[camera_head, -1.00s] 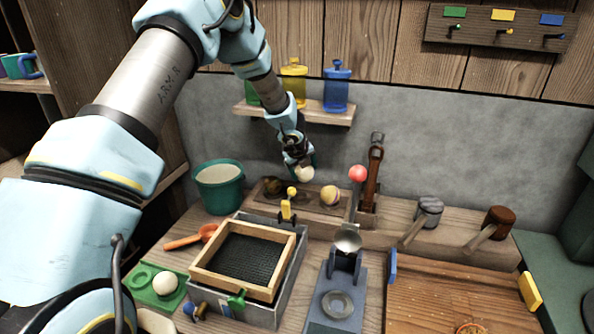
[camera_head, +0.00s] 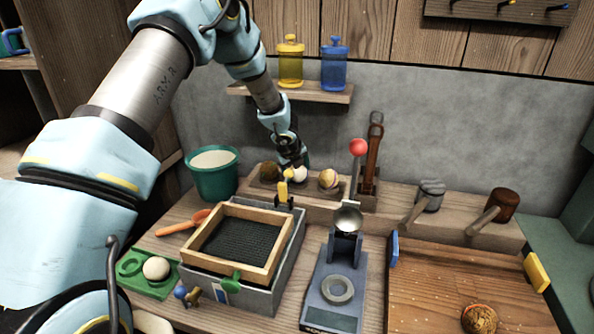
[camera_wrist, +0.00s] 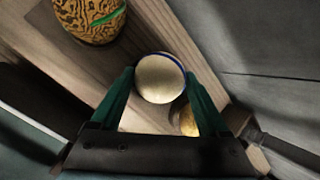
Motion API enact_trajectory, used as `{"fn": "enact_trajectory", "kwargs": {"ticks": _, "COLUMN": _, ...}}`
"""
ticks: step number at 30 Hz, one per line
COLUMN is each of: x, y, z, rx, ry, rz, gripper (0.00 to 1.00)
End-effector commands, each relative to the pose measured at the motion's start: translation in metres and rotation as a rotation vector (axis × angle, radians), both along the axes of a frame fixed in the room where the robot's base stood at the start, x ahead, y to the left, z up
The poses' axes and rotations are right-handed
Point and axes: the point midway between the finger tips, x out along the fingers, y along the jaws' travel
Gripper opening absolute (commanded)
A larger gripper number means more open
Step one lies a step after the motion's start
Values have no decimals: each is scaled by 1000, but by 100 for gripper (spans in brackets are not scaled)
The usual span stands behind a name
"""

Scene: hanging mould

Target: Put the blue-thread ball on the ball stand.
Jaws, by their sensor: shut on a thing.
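The blue-thread ball (camera_wrist: 158,80) is cream with a thin blue line near its right edge in the wrist view. My gripper (camera_wrist: 160,84) is shut on it, with a green finger on each side. In the head view the ball (camera_head: 299,174) is at the wooden ball stand (camera_head: 308,190), between a dark brown ball (camera_head: 269,171) and a yellow-banded ball (camera_head: 329,179). I cannot tell whether it touches the stand. In the wrist view a dark-patterned ball with a green thread (camera_wrist: 92,14) sits on the wood at upper left.
A red-knobbed lever (camera_head: 358,147) and brown upright (camera_head: 374,150) stand right of the stand. A green bucket (camera_head: 213,180) is to the left. The framed sieve (camera_head: 238,240) is in front, and the bottle shelf (camera_head: 318,94) is above.

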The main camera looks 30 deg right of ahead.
Motion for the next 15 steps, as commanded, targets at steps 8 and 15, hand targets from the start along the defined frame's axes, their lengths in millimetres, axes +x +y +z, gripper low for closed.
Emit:
{"fn": "enact_trajectory", "kwargs": {"ticks": 8, "x": -1, "y": 0, "z": -2, "rx": -1, "ry": 0, "rz": 0, "gripper": 9}}
{"fn": "enact_trajectory", "kwargs": {"ticks": 15, "x": -1, "y": 1, "z": -2, "rx": 0, "ry": 0, "rz": 1, "gripper": 89}}
